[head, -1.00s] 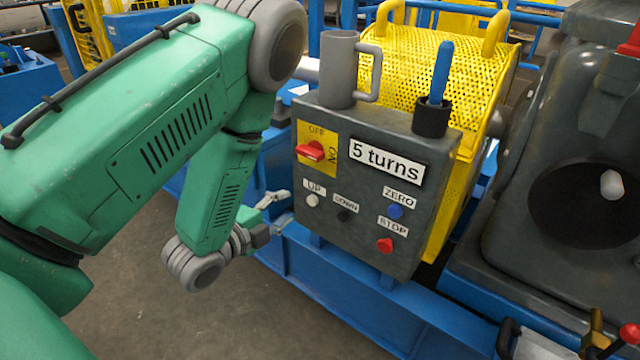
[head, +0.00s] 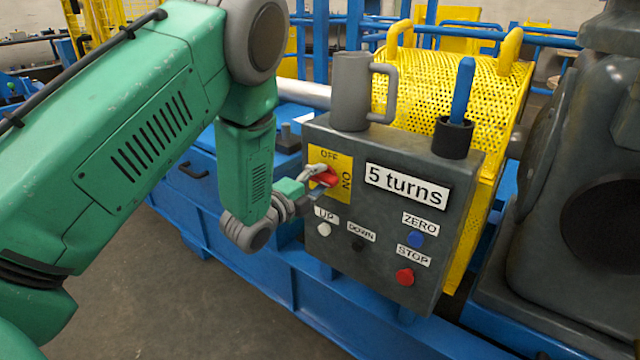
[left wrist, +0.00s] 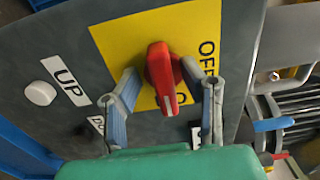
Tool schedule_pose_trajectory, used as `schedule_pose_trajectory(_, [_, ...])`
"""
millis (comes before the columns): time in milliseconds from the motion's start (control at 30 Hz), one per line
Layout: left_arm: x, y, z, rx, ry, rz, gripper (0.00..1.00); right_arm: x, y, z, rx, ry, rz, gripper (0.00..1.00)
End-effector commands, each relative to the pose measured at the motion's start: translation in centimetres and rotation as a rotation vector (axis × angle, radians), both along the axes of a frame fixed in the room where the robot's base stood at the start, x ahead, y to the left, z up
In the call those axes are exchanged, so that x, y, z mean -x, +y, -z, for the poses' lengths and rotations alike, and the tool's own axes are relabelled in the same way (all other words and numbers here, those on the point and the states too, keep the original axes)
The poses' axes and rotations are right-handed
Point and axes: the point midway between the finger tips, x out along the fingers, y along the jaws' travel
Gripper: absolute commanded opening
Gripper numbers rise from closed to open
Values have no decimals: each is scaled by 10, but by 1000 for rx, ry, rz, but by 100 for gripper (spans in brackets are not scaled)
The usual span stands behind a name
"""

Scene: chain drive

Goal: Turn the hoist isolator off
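The hoist isolator is a red rotary knob (head: 325,177) on a yellow plate (head: 342,193) marked OFF at the top and ON at the right side. In the left wrist view the red knob (left wrist: 163,78) has its pointer end toward the ON lettering, which is partly hidden. My left gripper (head: 318,180) is at the knob. In the left wrist view its two fingers (left wrist: 165,95) are spread on either side of the knob, with a gap visible on the left and the right finger close to it. My right gripper is not in view.
The grey control box (head: 400,255) also bears a white UP button (head: 324,229), a black DOWN button (head: 358,244), a blue ZERO button (head: 416,240) and a red STOP button (head: 405,277). A grey mug (head: 350,92) and a blue-handled tool (head: 462,90) in a black cup stand on top.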

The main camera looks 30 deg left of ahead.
Motion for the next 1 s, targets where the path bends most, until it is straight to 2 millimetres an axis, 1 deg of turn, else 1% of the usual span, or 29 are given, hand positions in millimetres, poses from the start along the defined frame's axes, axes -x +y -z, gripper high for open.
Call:
schedule_pose_trajectory(100, [-5,-2,-1,-1,-1,1,36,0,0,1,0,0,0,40])
schedule_pose_trajectory(333, [-6,0,0,1,0,0,36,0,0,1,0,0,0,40])
schedule_pose_trajectory(367, [-6,0,0,1,0,0,33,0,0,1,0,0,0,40])
schedule_pose_trajectory(400, [-5,0,0,1,0,0,19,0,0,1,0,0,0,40])
schedule_pose_trajectory(433, [-5,0,0,1,0,0,8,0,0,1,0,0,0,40])
schedule_pose_trajectory(467, [-5,0,0,1,0,0,0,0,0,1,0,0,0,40])
schedule_pose_trajectory(767, [-5,1,1,13,3,-3,0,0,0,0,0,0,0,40])
schedule_pose_trajectory(1000, [-4,2,1,102,14,-5,0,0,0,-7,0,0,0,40])
